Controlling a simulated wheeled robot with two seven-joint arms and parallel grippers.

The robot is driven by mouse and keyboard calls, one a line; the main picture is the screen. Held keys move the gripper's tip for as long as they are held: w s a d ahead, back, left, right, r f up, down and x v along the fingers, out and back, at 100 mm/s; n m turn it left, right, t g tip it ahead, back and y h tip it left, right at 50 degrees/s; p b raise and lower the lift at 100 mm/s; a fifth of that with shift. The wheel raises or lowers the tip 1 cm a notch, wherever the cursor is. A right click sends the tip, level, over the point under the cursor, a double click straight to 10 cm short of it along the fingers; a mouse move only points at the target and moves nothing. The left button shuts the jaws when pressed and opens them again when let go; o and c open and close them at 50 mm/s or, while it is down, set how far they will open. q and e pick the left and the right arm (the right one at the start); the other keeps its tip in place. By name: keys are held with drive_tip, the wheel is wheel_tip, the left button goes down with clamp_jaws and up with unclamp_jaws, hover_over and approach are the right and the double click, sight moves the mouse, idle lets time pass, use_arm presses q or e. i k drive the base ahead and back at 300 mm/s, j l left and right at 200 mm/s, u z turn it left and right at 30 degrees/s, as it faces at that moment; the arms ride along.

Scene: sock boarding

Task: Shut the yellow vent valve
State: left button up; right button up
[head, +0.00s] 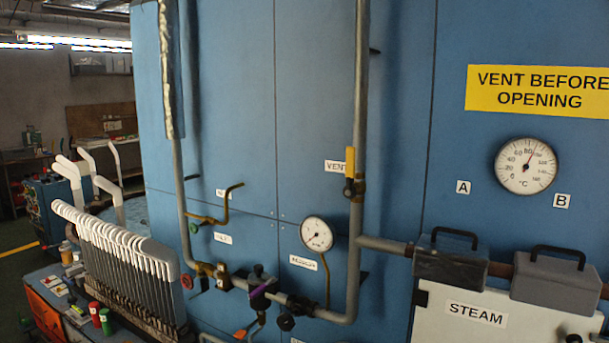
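The yellow vent valve handle (350,161) is in the middle of the head view, beside a label reading VENT (335,167). It stands upright, roughly parallel to the vertical grey pipe (363,80) it is fitted on. The dark valve body (354,189) is at the handle's lower end. Nothing touches the handle. Neither of my grippers shows in this view.
A round gauge (316,234) and a purple-handled valve (263,288) sit lower left of the vent valve. Grey covers with black handles (450,264) are at right, by the STEAM panel (490,315). White sock boards (110,245) stand at left.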

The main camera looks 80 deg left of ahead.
sight(349, 192)
drive_tip(key=u, duration=2.75)
drive_tip(key=i+j+z, duration=0.1)
drive_tip(key=j, duration=0.6)
drive_tip(key=i+j+z, duration=0.1)
drive_tip(key=i+j, duration=0.15)
drive_tip(key=j, duration=0.45)
drive_tip(key=i+j+z, duration=0.1)
drive_tip(key=j, duration=0.65)
drive_tip(key=i+j+z, duration=0.1)
drive_tip(key=j, duration=0.65)
drive_tip(key=i+j, duration=0.1)
drive_tip(key=j, duration=0.65)
drive_tip(key=i+l+z, duration=0.05)
